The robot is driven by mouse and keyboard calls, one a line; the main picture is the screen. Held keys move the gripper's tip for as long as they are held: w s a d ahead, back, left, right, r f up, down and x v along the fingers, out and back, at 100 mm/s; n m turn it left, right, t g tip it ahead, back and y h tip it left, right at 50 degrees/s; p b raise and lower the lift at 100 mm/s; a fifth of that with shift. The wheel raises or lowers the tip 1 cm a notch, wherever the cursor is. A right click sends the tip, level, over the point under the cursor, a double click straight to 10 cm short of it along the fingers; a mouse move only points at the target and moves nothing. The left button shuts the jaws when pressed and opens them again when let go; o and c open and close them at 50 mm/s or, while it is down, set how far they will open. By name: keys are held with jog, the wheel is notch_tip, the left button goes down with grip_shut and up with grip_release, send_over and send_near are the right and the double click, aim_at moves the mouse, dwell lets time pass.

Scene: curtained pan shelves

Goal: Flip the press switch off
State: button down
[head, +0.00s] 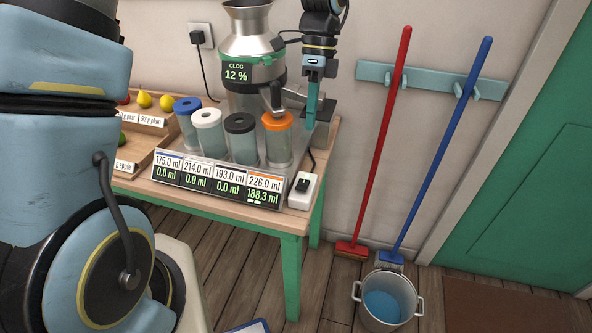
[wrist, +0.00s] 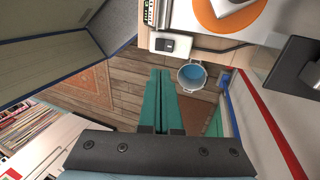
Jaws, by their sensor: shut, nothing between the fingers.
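The switch (head: 303,186) is a small white box with a black rocker at the table's front right corner, with a cable behind it. It also shows in the wrist view (wrist: 170,44), beyond my fingertips. I cannot tell which way the rocker is set. My gripper (head: 310,124) points down above the right side of the table, behind the switch and beside the orange-lidded jar (head: 277,143). Its teal fingers (wrist: 160,72) are together with nothing between them, apart from the switch.
A metal can (head: 250,50) reading "CLOG 12 %" stands behind several lidded jars. A display panel (head: 215,185) runs along the table front; its rightmost column reads 226.0 ml and 188.3 ml. A bucket (head: 388,301), red broom (head: 380,140) and blue broom (head: 440,150) are right of the table.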

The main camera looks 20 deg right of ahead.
aim_at(303, 187)
dwell(0.3)
jog(key=p+x, duration=0.4)
jog(key=x, duration=1)
jog(key=shift+d, duration=0.1)
